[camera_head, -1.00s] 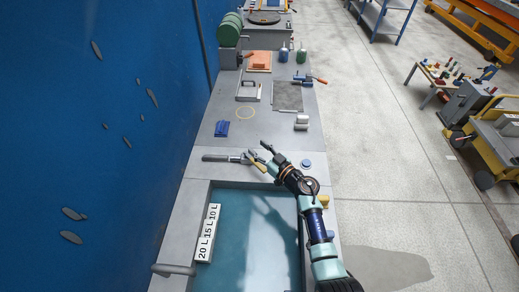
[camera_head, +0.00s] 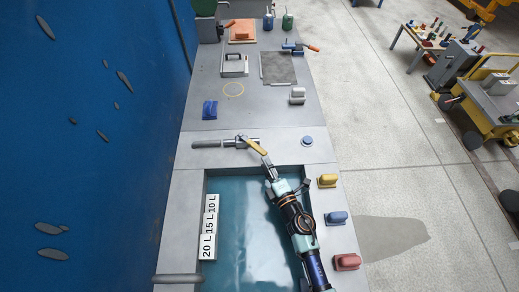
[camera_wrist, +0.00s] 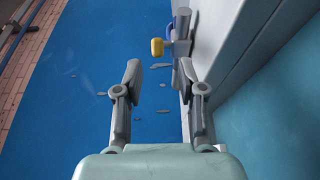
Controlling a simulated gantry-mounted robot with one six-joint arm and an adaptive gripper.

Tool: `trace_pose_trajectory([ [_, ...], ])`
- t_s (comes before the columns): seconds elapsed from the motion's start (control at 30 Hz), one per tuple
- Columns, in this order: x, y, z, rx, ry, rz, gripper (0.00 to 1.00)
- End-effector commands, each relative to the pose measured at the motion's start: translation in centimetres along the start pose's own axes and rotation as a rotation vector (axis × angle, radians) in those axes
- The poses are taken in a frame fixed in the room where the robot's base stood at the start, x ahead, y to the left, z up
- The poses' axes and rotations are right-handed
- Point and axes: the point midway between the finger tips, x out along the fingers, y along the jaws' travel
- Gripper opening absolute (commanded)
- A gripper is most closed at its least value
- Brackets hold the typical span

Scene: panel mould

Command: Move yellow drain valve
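The yellow drain valve handle (camera_head: 256,146) slants down to the right from a grey pipe fitting (camera_head: 226,143) on the bench ledge above the tank. In the wrist view the yellow handle end (camera_wrist: 157,47) shows ahead of and between my fingertips, with the grey fitting (camera_wrist: 181,27) behind it. My gripper (camera_wrist: 160,64) is open, its two fingers apart with nothing between them. In the head view my gripper (camera_head: 286,171) is just below and right of the handle, over the tank's upper edge. They appear apart in the wrist view.
The tank (camera_head: 240,215) holds blue-green liquid and a scale plate (camera_head: 209,227). A yellow block (camera_head: 327,181), a blue block (camera_head: 336,217) and a red block (camera_head: 347,262) sit on its right rim. A blue button (camera_head: 307,141) is on the ledge.

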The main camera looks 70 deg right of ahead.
Motion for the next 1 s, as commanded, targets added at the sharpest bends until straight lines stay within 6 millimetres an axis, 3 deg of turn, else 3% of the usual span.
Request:
trace_pose_trajectory([
  [0.17,1.6,0.2,0.0,0.0,0.001,0.002,0.4],
  [0.5,7.2,0.1,0.0,0.002,0.001,0.001,0.4],
  [0.83,7.9,0.2,0.0,0.002,0.001,0.0,0.4],
  [1.0,7.9,0.2,0.0,0.002,0.001,0.0,0.11],
])
